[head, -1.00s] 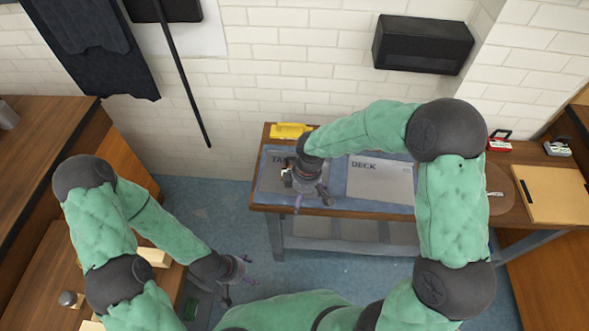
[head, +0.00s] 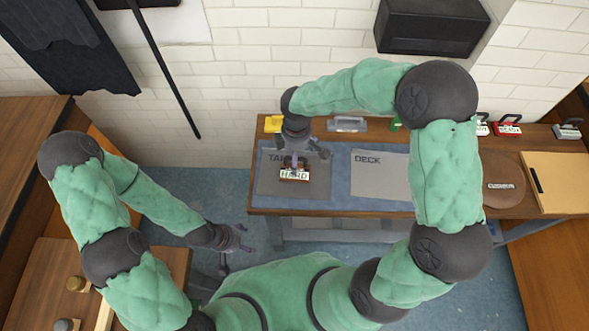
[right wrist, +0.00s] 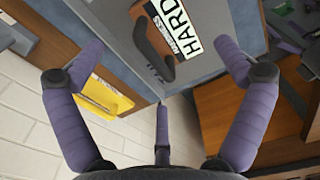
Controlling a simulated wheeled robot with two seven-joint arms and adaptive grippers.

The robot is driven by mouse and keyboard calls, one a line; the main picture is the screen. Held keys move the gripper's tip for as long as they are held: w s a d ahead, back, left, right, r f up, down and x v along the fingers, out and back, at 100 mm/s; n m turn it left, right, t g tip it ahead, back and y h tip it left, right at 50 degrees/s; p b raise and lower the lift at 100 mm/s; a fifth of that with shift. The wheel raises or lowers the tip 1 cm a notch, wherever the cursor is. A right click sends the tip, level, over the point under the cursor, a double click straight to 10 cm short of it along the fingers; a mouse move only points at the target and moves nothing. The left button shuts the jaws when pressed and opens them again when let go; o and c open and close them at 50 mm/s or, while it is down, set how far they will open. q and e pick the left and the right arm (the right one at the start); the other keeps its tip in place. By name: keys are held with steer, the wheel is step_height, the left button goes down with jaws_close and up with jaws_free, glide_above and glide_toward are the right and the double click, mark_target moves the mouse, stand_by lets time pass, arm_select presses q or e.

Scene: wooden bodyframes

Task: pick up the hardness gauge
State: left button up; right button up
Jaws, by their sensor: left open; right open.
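The hardness gauge (head: 294,178) lies on the left grey panel marked with partly covered letters, on the table. Its white label reads "HARD" in the head view; in the right wrist view the brown gauge (right wrist: 152,44) shows a label reading "HARDNESS". My right gripper (head: 300,157) is open and empty above it, fingers pointing down. In the right wrist view the gauge is at the top middle, beyond and between the spread fingertips of my right gripper (right wrist: 158,68), with no contact visible. My left gripper (head: 235,248) is open and empty over the floor, left of the table.
A yellow object (head: 273,124) and a clear-grey block (head: 347,124) stand along the table's back edge. The panel marked DECK (head: 380,178) looks bare. A brown round pad (head: 497,182) and a tan board (head: 558,182) lie to the right. A wooden bench (head: 50,262) stands at left.

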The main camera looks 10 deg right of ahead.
mark_target(302, 175)
step_height(302, 175, down, 3)
steer(key=shift+w, duration=0.15)
step_height(302, 175, down, 4)
steer(key=shift+a+r+b, duration=0.1)
steer(key=shift+a+b, duration=0.05)
steer(key=shift+b, duration=0.85)
steer(key=shift+f, duration=0.55)
steer(key=c, duration=1.2)
